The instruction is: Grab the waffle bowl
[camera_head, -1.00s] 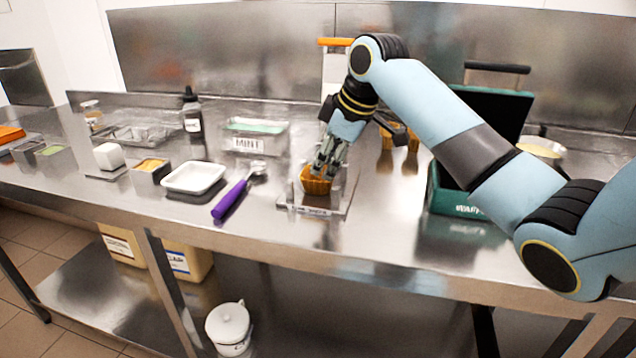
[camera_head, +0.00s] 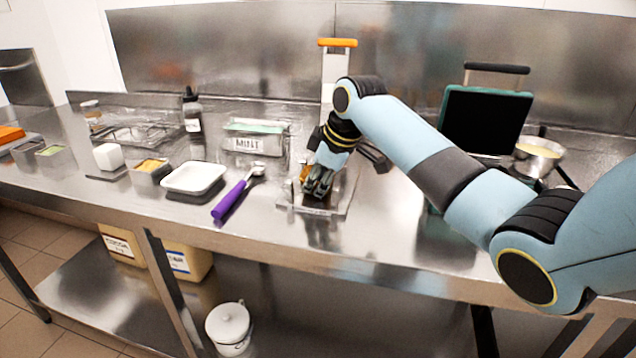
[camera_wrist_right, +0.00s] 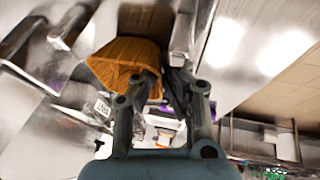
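The waffle bowl (camera_head: 304,172) is an orange-brown ribbed cup at the stand on the counter's middle. In the head view, my right gripper (camera_head: 318,188) covers most of it. In the right wrist view, the waffle bowl (camera_wrist_right: 112,62) shows large at upper left. My right gripper's fingers (camera_wrist_right: 165,78) are at its side; one finger overlaps the bowl and the other is just past its edge. I cannot tell whether the bowl's wall is pinched between them. My left gripper is out of view.
A purple-handled scoop (camera_head: 232,198) and a white tray (camera_head: 194,178) lie left of the stand. A mint tub (camera_head: 256,143) is behind. A dark-lidded appliance (camera_head: 484,120) and a metal bowl (camera_head: 538,158) stand right. The counter's front edge is close.

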